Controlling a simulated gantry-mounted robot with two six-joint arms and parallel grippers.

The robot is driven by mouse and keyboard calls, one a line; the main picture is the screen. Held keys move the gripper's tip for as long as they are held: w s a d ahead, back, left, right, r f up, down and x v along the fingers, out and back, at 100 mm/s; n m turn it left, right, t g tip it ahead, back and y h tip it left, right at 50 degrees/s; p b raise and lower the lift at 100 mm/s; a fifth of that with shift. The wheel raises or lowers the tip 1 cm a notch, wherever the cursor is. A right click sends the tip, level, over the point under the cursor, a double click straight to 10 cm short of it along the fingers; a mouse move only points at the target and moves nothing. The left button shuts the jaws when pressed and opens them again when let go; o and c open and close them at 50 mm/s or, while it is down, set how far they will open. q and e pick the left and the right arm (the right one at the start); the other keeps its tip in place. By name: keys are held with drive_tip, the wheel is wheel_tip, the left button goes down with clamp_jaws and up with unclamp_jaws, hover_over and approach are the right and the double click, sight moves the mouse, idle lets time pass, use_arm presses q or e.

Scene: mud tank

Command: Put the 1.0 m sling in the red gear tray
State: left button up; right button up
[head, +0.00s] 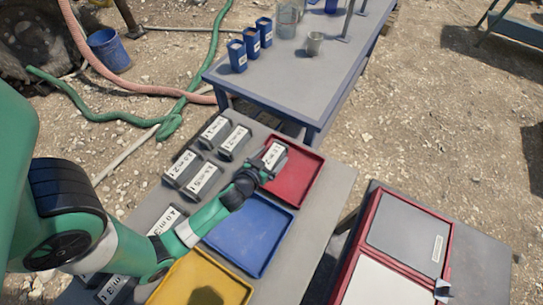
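The red gear tray (300,178) lies on the grey table, at the far right end of a row of trays. My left gripper (262,168) reaches over the tray's left side. It appears shut on a dark sling pack (273,155) with a white label, at the tray's upper left part. The label is too small to read surely, and I cannot tell whether the pack touches the tray floor. The fingertips are mostly hidden by the pack and wrist. My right gripper is not in view.
Several similar labelled packs (233,142) stand left of the trays. A blue tray (248,235) and a yellow tray (205,280) lie nearer. A blue-framed table (290,80) with blue containers stands behind. A red-edged case (408,240) is at right. The red tray's right side is empty.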

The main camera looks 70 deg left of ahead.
use_arm(q)
drive_tip(key=shift+s+d+r, duration=0.1)
drive_tip(key=shift+d+r, duration=0.05)
drive_tip(key=v, duration=1.1)
drive_tip(key=shift+s+d+r, duration=0.1)
drive_tip(key=shift+s+d, duration=0.05)
drive_tip(key=shift+s, duration=0.2)
drive_tip(key=w+d+r+m+t+h, duration=0.1)
drive_tip(key=w+d+r+t, duration=0.15)
drive_tip(key=w+r, duration=0.6)
drive_tip(key=w+d+r+t+h, duration=0.15)
drive_tip(key=w+r+t, duration=0.3)
drive_tip(key=r, duration=0.75)
drive_tip(key=w+d+r+m+t, duration=0.1)
drive_tip(key=w+d+r+t, duration=0.15)
drive_tip(key=w+r, duration=0.65)
drive_tip(key=s+d+r+m+t+h, duration=0.2)
drive_tip(key=d+r, duration=0.1)
drive_tip(key=r, duration=0.7)
drive_tip(key=s+d+r+m+t+h, duration=0.2)
drive_tip(key=s+d+r+t+h, duration=0.1)
drive_tip(key=r, duration=0.7)
drive_tip(key=s+d+r+m+t+h, duration=0.2)
drive_tip(key=d+r+h, duration=0.1)
drive_tip(key=r, duration=0.8)
drive_tip(key=shift+s+d+m+t, duration=0.35)
drive_tip(key=shift+d+m, duration=0.05)
drive_tip(key=shift+d, duration=0.1)
